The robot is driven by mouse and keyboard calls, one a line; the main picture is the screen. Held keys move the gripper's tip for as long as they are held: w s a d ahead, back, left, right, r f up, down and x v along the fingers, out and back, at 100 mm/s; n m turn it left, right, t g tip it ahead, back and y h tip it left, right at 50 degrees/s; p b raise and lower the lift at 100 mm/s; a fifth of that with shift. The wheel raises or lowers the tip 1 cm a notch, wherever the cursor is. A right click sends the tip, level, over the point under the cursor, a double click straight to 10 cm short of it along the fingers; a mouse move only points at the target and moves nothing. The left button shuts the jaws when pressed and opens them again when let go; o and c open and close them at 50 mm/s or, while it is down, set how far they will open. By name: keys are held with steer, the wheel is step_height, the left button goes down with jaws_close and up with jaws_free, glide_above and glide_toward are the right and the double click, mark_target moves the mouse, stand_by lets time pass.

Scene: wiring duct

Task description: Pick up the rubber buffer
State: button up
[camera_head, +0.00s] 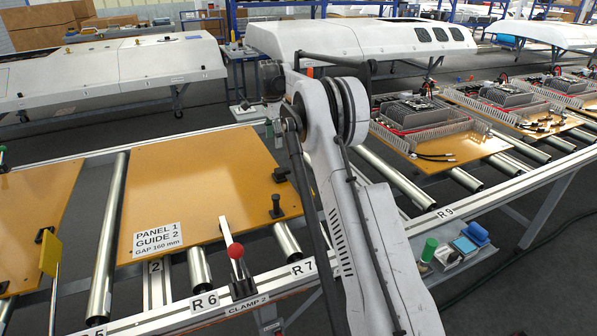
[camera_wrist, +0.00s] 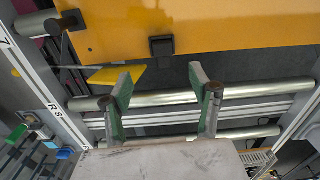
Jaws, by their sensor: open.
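No part is marked as the rubber buffer, so I cannot tell for sure which one it is. A dark upright cylindrical piece (camera_head: 277,206) stands at the near right corner of the panel; a matching dark cylinder (camera_wrist: 68,20) shows at the upper left of the wrist view. A black block (camera_head: 282,174) sits on the panel's right edge, also in the wrist view (camera_wrist: 162,47). My gripper (camera_wrist: 160,80) is open and empty, its green-sided fingers apart, with the block beyond the gap between them. In the head view my arm hides the gripper.
The orange panel (camera_head: 190,185) lies on the roller conveyor. A red-knobbed clamp (camera_head: 236,255) stands at the front rail (camera_head: 200,303). A yellow plate (camera_wrist: 122,76) shows just beyond my left finger. Panels with wired parts (camera_head: 425,115) lie to the right. A small shelf (camera_head: 450,262) holds coloured items.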

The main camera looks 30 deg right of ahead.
mark_target(281, 169)
steer(key=shift+m, duration=0.4)
steer(key=f, duration=0.5)
steer(key=d+f, duration=0.1)
steer(key=f, duration=0.4)
steer(key=d+f+b, duration=0.1)
steer(key=f, duration=0.4)
steer(key=shift+w+d+f, duration=0.2)
steer(key=shift+d, duration=0.05)
steer(key=c, duration=1.1)
